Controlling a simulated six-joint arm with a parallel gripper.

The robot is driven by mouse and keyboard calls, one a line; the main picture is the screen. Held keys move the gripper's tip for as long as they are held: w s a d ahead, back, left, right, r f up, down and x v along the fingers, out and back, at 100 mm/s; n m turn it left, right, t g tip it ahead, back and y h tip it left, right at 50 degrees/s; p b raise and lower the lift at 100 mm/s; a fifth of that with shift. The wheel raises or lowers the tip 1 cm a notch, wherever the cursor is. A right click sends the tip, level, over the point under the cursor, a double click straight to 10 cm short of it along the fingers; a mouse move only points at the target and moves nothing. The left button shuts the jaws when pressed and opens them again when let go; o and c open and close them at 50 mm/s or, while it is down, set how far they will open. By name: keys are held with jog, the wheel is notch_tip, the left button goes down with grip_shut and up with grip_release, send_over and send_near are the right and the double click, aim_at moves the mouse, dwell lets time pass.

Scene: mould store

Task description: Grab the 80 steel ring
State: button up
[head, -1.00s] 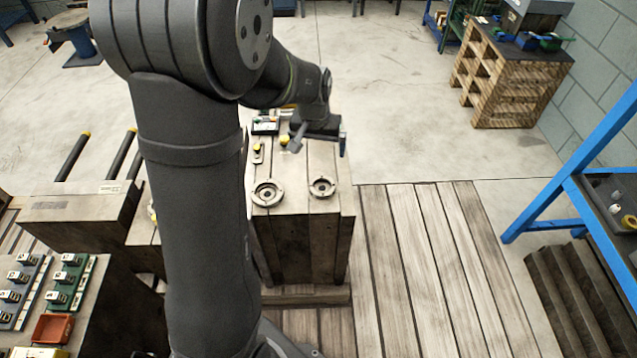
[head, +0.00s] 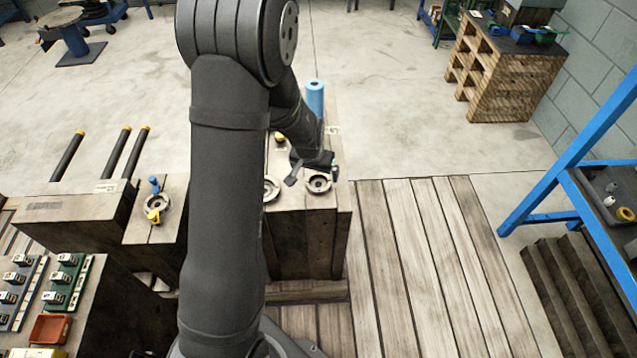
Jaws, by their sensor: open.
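Two round steel rings lie on the wooden bench top (head: 300,203). The right ring (head: 319,186) is right below my gripper (head: 313,176). The left ring (head: 270,190) is partly hidden behind my arm. A third ring (head: 157,213) lies on a wooden block to the left, with a yellow piece at it. No size marking is readable, so I cannot tell which ring is the 80. My gripper is open and empty, its fingers on either side of the right ring as seen from here; whether they are down at its height I cannot tell.
A blue cylinder (head: 315,97) stands at the back of the bench, behind my arm. A small yellow item (head: 280,138) lies left of my gripper. Several dark bars with yellow ends (head: 114,152) stick out at the left. The plank floor (head: 420,260) right of the bench is clear.

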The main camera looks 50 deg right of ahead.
aim_at(319, 183)
jog(key=shift+x, duration=3.15)
jog(key=shift+s+d, duration=0.1)
jog(key=shift+r, duration=0.1)
jog(key=c, duration=1.3)
